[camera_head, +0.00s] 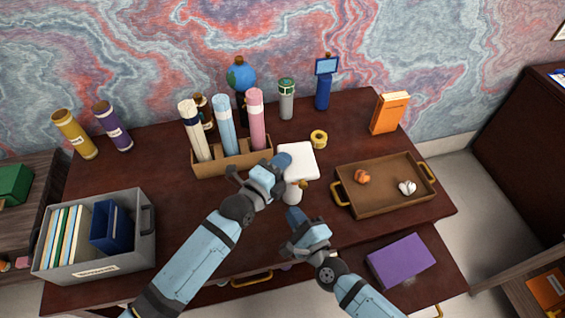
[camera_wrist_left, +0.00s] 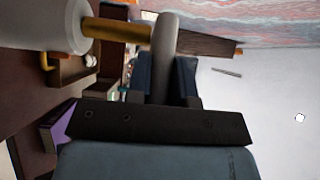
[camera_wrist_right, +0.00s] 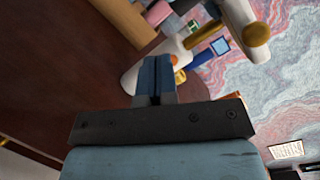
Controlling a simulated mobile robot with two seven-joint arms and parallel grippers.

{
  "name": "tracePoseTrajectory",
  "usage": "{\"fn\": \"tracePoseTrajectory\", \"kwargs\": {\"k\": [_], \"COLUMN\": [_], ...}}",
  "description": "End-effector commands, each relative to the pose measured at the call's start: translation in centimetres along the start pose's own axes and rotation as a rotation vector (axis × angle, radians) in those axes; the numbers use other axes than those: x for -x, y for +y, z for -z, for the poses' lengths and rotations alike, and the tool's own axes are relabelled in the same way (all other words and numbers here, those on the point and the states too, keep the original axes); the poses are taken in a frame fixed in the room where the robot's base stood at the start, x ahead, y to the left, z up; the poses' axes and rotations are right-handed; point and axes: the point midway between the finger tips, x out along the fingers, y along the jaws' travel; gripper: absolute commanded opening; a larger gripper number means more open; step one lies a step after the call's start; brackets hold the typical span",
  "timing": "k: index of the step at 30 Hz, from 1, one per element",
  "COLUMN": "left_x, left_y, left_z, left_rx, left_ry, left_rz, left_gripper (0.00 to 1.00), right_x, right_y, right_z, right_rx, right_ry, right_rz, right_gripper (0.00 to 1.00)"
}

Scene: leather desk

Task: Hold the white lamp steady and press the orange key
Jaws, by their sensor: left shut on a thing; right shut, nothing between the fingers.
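The white lamp has a flat white panel (camera_head: 298,161) and a pale lower part (camera_head: 292,194) near the desk's middle. My left gripper (camera_head: 283,161) is shut on the lamp's pale stem (camera_wrist_left: 165,45), which shows between its fingers in the left wrist view. My right gripper (camera_head: 293,213) is shut and empty, just in front of the lamp's lower part. In the right wrist view, a small orange spot, seemingly the orange key (camera_wrist_right: 174,60), shows beside the fingertips on the white base (camera_wrist_right: 128,80). I cannot tell whether they touch.
A brown tray (camera_head: 356,203) with two small objects lies to the right. A wooden holder (camera_head: 232,166) with several tubes stands behind the left gripper. A yellow tape roll (camera_head: 319,138) is behind the lamp. A grey bin (camera_head: 146,245) with books stands at left.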

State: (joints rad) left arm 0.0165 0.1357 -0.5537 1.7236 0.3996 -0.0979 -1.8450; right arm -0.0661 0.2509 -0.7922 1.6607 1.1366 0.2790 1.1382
Motion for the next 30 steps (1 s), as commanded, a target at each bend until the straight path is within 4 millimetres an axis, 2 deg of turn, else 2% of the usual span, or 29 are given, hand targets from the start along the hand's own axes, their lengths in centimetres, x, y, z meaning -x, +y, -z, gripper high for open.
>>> {"fn": "tracePoseTrajectory", "kwargs": {"k": [5,9,17,23,30], "left_x": [0.0,0.0,0.0,0.0,0.0], "left_y": [0.0,0.0,0.0,0.0,0.0], "left_z": [0.0,0.0,0.0,0.0,0.0], "left_rx": [0.000,0.000,0.000,0.000,0.000], "left_ry": [0.000,0.000,0.000,0.000,0.000], "left_rz": [0.000,0.000,0.000,0.000,0.000], "left_gripper": [0.00,0.00,0.00,0.00,0.00], "right_x": [0.6,1.6,2.5,1.0,-2.3], "right_y": [0.2,0.7,0.9,0.6,0.0], "right_z": [-0.5,0.5,2.1,2.7,3.7], "right_rx": [0.133,0.224,0.304,0.309,0.309], "right_ry": [-0.136,-0.152,-0.122,-0.120,-0.121], "right_rz": [-0.232,-0.398,-0.542,-0.549,-0.548], "right_gripper": [0.00,0.00,0.00,0.00,0.00]}}
